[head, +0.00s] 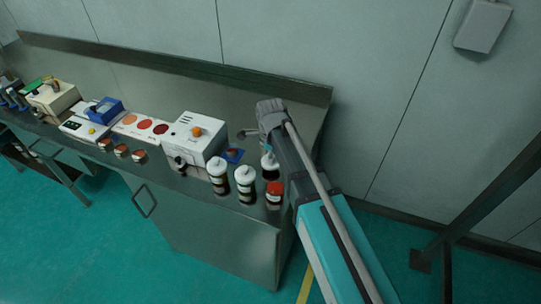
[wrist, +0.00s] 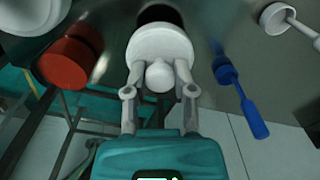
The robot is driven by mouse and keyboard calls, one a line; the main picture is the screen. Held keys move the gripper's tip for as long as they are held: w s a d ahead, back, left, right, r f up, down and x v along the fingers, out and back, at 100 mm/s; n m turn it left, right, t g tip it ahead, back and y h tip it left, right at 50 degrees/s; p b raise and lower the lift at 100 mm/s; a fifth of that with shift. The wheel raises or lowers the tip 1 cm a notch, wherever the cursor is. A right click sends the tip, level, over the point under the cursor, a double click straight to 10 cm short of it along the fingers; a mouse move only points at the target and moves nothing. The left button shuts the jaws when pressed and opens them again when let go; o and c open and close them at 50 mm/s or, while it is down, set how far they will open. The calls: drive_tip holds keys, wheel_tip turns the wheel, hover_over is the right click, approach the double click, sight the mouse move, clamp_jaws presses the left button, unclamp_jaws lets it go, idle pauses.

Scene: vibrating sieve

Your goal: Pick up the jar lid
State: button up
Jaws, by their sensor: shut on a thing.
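The white jar lid (wrist: 160,42) has a round knob on top. In the wrist view my gripper (wrist: 160,80) has its two fingers closed on either side of that knob. A dark patch shows just beyond the lid; I cannot tell whether the lid is seated on its jar. In the head view a white-lidded jar (head: 269,164) stands near the right end of the bench, beside my arm. My fingers are not clearly seen there.
Two more white-topped jars (head: 218,174) (head: 244,183) and a red-lidded jar (head: 274,193) stand close by. The red lid (wrist: 68,62) also shows in the wrist view. A blue brush (wrist: 240,95) and a white scoop (wrist: 275,18) lie right. A white machine (head: 194,141) stands left.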

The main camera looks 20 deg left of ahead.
drive_tip(key=s+d+r+p, duration=0.7)
drive_tip(key=s+r+p, duration=0.2)
drive_tip(key=s, duration=0.3)
drive_tip(key=shift+d+r, duration=0.2)
drive_tip(key=shift+r, duration=0.35)
drive_tip(key=shift+f, duration=0.1)
drive_tip(key=shift+f+b, duration=0.8)
drive_tip(key=shift+a, duration=0.1)
